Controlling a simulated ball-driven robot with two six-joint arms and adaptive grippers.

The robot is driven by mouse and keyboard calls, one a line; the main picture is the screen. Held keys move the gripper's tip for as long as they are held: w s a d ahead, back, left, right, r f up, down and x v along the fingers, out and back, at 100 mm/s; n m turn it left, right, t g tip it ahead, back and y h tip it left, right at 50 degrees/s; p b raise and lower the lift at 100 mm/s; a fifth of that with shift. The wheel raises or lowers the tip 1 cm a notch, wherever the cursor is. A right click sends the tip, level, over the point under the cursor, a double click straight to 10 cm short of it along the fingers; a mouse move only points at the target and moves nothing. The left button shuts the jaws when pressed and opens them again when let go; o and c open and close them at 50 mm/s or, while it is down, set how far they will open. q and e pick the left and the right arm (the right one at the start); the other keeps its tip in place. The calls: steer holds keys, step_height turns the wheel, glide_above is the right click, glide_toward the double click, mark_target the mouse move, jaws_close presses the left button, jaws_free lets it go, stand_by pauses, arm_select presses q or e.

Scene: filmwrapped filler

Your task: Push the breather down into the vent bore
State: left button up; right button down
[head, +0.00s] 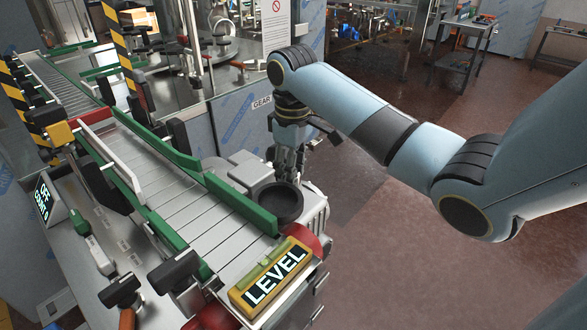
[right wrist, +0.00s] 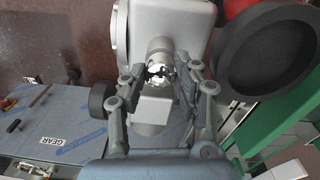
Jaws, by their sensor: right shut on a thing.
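My right gripper (head: 287,172) points down over the grey gear housing at the conveyor's end, just behind a dark round dish. In the right wrist view its two fingers (right wrist: 160,75) are shut on a small, bright metallic piece (right wrist: 161,71), which looks like the breather. The fingers cover much of it. A grey cylindrical boss (right wrist: 159,47) on the housing (right wrist: 180,20) lies right beside the piece in this view. The vent bore itself is hidden, and I cannot tell whether the breather is in it. My left gripper is not in view.
The dark dish (head: 276,203) stands close to my right gripper; it also shows in the right wrist view (right wrist: 262,50). The conveyor (head: 180,195) has green side rails (head: 240,203). A yellow LEVEL sign (head: 270,277) sits at its near end. Open floor (head: 400,250) lies to the right.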

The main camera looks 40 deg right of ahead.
steer(key=shift+f+p, duration=0.3)
steer(key=shift+p, duration=0.05)
stand_by(0.6)
steer(key=c, duration=0.9)
jaws_free()
steer(key=shift+r, duration=0.2)
step_height(320, 180, up, 7)
steer(key=shift+a+r, duration=0.1)
steer(key=shift+s, duration=0.1)
